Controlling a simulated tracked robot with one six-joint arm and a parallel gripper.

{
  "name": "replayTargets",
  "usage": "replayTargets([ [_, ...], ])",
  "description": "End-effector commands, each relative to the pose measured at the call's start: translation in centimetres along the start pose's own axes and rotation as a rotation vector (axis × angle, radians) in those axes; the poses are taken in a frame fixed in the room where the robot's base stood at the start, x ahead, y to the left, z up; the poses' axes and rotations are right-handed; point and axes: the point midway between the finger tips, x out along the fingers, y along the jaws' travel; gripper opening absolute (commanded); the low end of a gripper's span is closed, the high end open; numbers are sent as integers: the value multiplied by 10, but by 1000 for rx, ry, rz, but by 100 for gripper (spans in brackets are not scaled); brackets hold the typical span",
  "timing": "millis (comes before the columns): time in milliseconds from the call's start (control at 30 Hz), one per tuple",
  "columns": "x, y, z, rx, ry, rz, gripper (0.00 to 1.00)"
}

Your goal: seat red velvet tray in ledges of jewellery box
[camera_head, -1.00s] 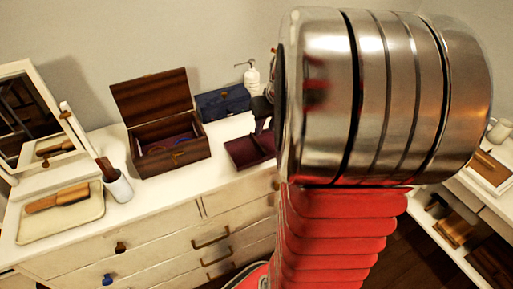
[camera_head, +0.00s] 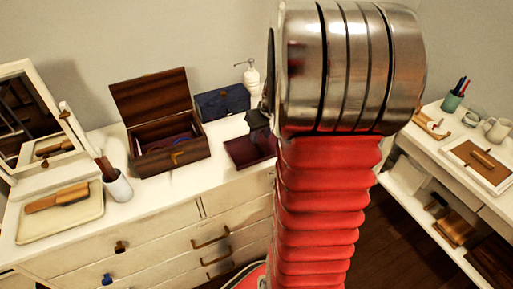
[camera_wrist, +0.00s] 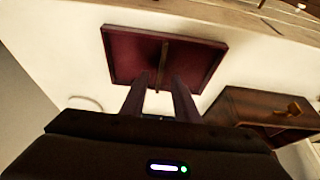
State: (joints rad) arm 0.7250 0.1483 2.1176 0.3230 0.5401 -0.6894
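The red velvet tray (camera_head: 238,152) lies on the white dresser top, right of the jewellery box. In the wrist view the dark red tray (camera_wrist: 125,55) has a thin divider (camera_wrist: 164,55) across its middle. The brown wooden jewellery box (camera_head: 185,155) stands with its lid (camera_head: 150,95) raised; blue and reddish contents show inside. A corner of the box is at right in the wrist view (camera_wrist: 245,108). My gripper (camera_wrist: 160,78) is open, its fingers apart on either side of the divider's line. In the head view my gripper (camera_head: 258,122) is over the tray. Finger contact is unclear.
A blue box (camera_head: 222,102) and a white pump bottle (camera_head: 251,78) stand behind the tray. Left are a cup with a brush (camera_head: 118,186), a hairbrush on a pale tray (camera_head: 60,208), and a mirror (camera_head: 28,118). Bare dresser top lies before the jewellery box.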

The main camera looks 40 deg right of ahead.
Motion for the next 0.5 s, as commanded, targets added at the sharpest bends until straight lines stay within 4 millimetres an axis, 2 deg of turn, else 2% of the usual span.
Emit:
replayTargets([
  [300,37,-2,-1,0,-2,-1,28],
  [500,45,-2,-1,0,0,0,28],
])
